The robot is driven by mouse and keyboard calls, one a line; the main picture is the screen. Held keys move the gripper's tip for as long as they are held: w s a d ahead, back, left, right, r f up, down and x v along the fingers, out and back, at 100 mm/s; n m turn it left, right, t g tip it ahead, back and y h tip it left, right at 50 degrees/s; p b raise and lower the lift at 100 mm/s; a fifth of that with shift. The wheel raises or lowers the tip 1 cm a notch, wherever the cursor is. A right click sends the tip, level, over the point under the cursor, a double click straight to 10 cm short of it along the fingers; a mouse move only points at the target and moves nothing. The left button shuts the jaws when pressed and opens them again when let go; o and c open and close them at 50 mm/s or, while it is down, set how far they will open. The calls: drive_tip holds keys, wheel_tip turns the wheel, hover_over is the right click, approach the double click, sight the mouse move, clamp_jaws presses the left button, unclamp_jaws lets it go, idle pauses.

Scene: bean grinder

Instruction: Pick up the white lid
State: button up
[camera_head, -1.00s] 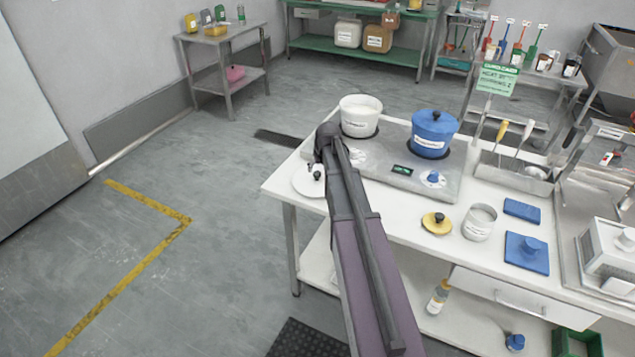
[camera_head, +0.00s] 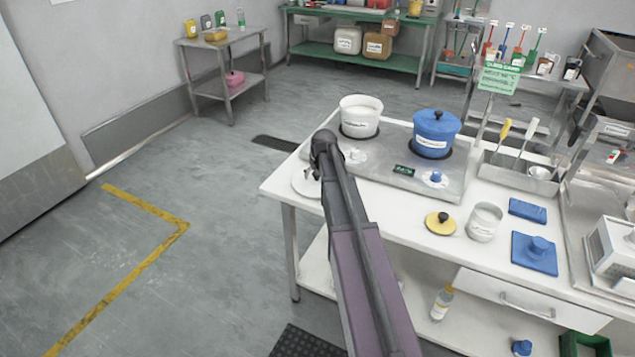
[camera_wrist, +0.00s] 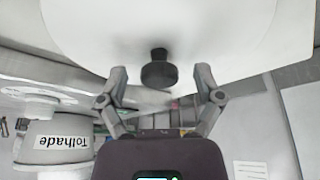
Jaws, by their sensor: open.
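The white lid (camera_head: 303,186) is a round disc lying at the left end of the white table, partly hidden behind my arm in the head view. In the wrist view the white lid (camera_wrist: 90,32) fills the upper part, with its black knob (camera_wrist: 159,73) in the middle. My gripper (camera_wrist: 160,80) is open, with one finger on each side of the knob and a visible gap to it on both sides. In the head view the fingers are mostly hidden by my arm. I cannot tell whether anything touches the lid.
A white pot (camera_head: 360,117) and a blue lidded pot (camera_head: 436,134) stand on the stove (camera_head: 400,168), right of the lid. A yellow lid (camera_head: 440,223), a white cup (camera_head: 484,222) and blue items are farther right. Open floor (camera_head: 215,220) lies left of the table.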

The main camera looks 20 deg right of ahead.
sight(317, 173)
clamp_jaws()
idle(0.3)
drive_tip(key=shift+r, duration=0.2)
wheel_tip(317, 173, up, 2)
drive_tip(key=p, duration=0.2)
drive_tip(key=shift+r+p, duration=0.1)
drive_tip(key=shift+p, duration=0.2)
drive_tip(key=shift+r+p, duration=0.85)
drive_tip(key=s+d, duration=0.1)
drive_tip(key=s, duration=0.3)
drive_tip(key=s+d, duration=0.1)
drive_tip(key=s, duration=0.9)
drive_tip(key=shift+d+r+p, duration=0.3)
drive_tip(key=shift+d, duration=0.1)
drive_tip(key=shift+s+d, duration=0.25)
drive_tip(key=shift+s, duration=0.65)
drive_tip(key=shift+s, duration=0.1)
